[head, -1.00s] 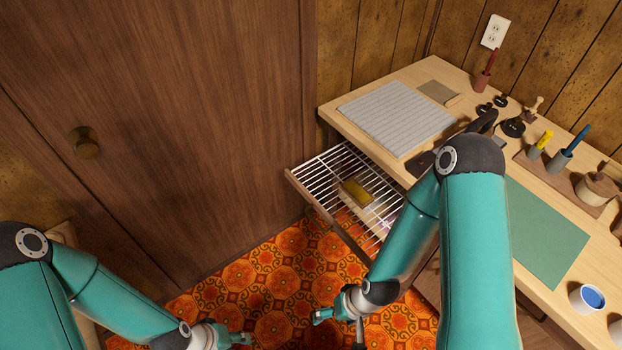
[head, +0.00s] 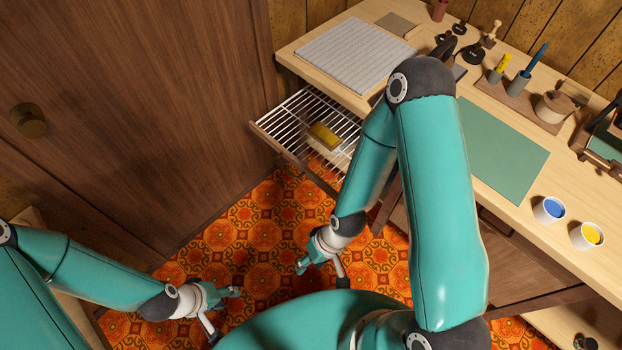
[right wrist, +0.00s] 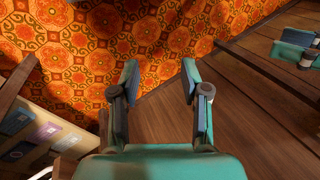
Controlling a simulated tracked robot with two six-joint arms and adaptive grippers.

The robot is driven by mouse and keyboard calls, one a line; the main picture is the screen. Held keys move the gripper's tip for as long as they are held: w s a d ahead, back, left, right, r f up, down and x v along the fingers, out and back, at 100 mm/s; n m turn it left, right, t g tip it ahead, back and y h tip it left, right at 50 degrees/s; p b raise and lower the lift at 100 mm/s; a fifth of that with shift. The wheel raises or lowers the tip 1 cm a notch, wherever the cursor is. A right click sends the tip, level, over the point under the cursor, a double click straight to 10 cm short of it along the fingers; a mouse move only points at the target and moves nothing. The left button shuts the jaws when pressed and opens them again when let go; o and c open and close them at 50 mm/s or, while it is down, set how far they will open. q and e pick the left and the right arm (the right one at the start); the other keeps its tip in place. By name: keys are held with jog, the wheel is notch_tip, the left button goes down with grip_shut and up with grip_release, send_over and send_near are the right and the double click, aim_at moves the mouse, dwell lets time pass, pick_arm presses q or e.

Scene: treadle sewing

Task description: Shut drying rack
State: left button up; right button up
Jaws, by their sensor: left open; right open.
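The drying rack (head: 287,122) is a white wire shelf in a wooden frame. It is pulled out from under the worktop at the back left, with a yellow-topped block (head: 324,135) on its wires. Its right part is hidden behind my right arm. My right gripper (head: 322,274) is open and empty over the floor, in front of the rack and apart from it. Its open jaws show in the right wrist view (right wrist: 160,88) with nothing between them. My left gripper (head: 226,313) is open and empty, lower left, further from the rack.
The worktop (head: 375,103) carries a ribbed grey pad (head: 353,52), a green mat (head: 500,150), tool holders and paint cups (head: 549,209). A wooden door (head: 130,110) stands left of the rack. The patterned floor (head: 262,235) is clear between rack and grippers.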

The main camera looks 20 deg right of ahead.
jog(key=a+n, duration=0.1)
jog(key=n, duration=0.1)
jog(key=s+a+n+g+b, duration=0.1)
jog(key=n, duration=0.1)
jog(key=a+n+g+b, duration=0.1)
jog(key=n, duration=0.1)
jog(key=shift+s+f+h, duration=0.3)
jog(key=shift+f+h, duration=0.1)
jog(key=c, duration=0.5)
jog(key=n+h+b, duration=0.1)
jog(key=n, duration=0.1)
jog(key=d+n+g+h, duration=0.1)
jog(key=n+h, duration=0.1)
jog(key=n, duration=0.1)
jog(key=n+h+b, duration=0.1)
jog(key=n, duration=0.1)
jog(key=shift+w+d+n+b, duration=0.3)
jog(key=shift+d+b, duration=0.05)
grip_shut()
jog(key=w+d+r+n+t+h+b, duration=0.25)
jog(key=w+r+n+t+h, duration=0.55)
jog(key=w, duration=0.4)
jog(key=g, duration=0.1)
send_near(331, 194)
jog(key=a+f+x, duration=0.1)
jog(key=x, duration=0.4)
jog(key=shift+w+d+n, duration=0.15)
jog(key=shift+d+n, duration=0.25)
jog(key=shift+d, duration=0.55)
jog(key=shift+b, duration=0.35)
